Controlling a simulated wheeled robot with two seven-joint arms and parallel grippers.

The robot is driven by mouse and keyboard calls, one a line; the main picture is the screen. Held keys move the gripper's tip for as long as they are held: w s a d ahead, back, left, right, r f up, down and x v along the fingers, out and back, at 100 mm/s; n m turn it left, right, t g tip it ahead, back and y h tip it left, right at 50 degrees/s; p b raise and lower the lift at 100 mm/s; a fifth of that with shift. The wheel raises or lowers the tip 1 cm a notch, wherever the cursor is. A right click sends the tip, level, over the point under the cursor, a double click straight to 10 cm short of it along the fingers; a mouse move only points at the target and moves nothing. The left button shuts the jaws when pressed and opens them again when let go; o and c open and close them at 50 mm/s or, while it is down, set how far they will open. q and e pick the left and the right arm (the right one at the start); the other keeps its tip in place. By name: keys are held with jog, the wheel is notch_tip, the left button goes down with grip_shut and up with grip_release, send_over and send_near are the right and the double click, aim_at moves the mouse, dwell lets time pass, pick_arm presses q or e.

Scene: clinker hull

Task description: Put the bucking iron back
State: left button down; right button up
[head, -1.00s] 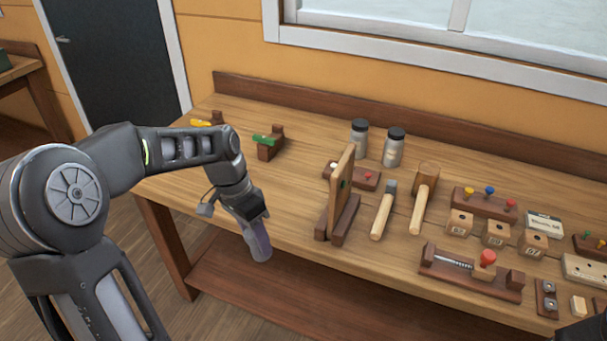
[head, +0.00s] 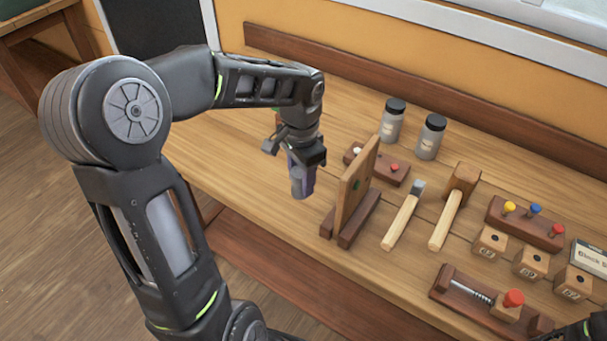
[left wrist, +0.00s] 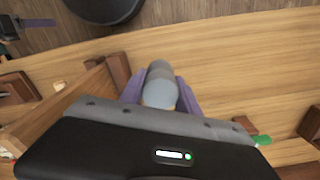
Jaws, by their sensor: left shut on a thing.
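My left gripper (head: 302,172) is shut on the bucking iron, a grey rounded metal piece (left wrist: 160,85) that sits between its purple fingers in the left wrist view. In the head view, the fingers largely hide the iron. The gripper points down over the bench, just left of an upright wooden board (head: 357,185) in a dark slotted base (head: 360,220). The iron looks clear of the board.
A mallet (head: 462,190), a hammer (head: 405,215), two grey jars (head: 392,122) and a small peg block (head: 383,167) stand right of and behind the board. Several labelled wooden blocks (head: 490,242) and a screw clamp (head: 480,298) lie further right. Bare bench (head: 245,165) shows to the left.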

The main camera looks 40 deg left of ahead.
pick_arm(q)
jog(key=shift+w, duration=0.1)
jog(key=shift+f+b, duration=2.65)
jog(key=shift+f, duration=0.7)
jog(key=shift+f+b, duration=0.35)
jog(key=shift+f, duration=0.1)
jog(key=c, duration=1.1)
grip_release()
jog(key=o, duration=0.3)
notch_tip(320, 180, up, 8)
jog(key=shift+f, duration=0.1)
